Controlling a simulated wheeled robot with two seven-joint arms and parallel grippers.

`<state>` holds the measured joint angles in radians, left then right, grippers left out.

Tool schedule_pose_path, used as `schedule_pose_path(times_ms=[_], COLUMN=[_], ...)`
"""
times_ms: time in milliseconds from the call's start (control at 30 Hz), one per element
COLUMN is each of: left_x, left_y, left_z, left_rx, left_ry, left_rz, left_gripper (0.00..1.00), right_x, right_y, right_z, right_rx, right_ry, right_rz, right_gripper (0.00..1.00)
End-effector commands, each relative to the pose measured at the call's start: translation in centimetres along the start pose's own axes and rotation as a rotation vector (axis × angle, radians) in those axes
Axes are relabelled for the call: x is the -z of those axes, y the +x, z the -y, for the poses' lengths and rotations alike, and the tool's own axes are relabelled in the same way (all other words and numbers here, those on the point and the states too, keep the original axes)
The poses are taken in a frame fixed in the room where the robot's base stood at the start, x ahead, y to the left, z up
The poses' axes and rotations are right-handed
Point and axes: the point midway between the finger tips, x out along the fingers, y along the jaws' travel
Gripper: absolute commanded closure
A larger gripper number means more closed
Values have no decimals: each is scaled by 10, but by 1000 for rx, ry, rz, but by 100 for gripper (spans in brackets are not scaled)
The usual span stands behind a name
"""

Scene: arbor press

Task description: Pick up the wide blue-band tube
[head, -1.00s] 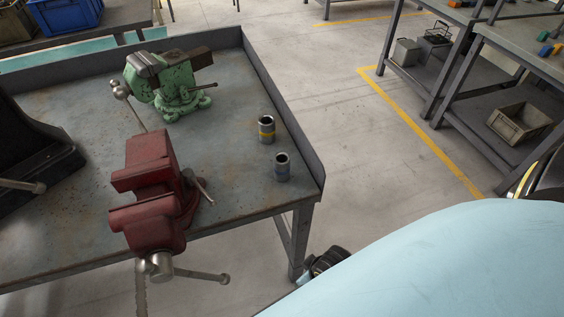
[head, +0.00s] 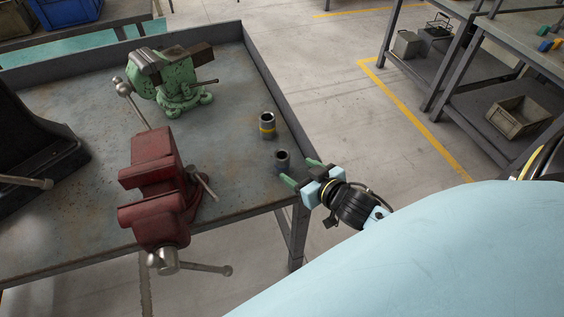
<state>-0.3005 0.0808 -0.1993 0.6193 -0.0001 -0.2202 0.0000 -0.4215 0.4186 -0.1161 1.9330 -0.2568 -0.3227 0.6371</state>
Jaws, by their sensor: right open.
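The blue-band tube (head: 282,157) stands upright on the bench near its right front corner, a short grey cylinder with an open top. Its lower part is partly hidden behind a green finger of my right gripper. My right gripper (head: 301,172) is open and empty at the right edge of the bench, just right of this tube. One finger is at the tube's lower right and the other is beyond it to the right; I cannot tell whether they touch. A similar tube with a yellow band (head: 267,126) stands upright just behind. My left gripper is out of view.
A red vise (head: 155,190) is on the bench's front edge, left of the tubes. A green vise (head: 178,80) stands farther back. The bench (head: 225,130) has a raised rim along its right side. A dark press base (head: 35,150) is at the left.

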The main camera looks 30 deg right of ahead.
Motion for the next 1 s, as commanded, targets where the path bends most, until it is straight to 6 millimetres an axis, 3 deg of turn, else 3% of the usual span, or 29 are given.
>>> schedule_pose_path(times_ms=[200,467,800,1000], left_x=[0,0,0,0], left_y=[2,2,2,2], left_z=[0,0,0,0], left_rx=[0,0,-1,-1], left_ry=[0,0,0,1], left_rz=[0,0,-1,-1], left_gripper=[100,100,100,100], right_x=[0,1,5,4], right_y=[38,55,98,104], right_z=[0,0,-1,-1], right_rx=[-1,-1,-2,0], right_ry=[-1,-1,-1,-1], right_rz=[0,1,3,3], right_gripper=[35,35,35,35])
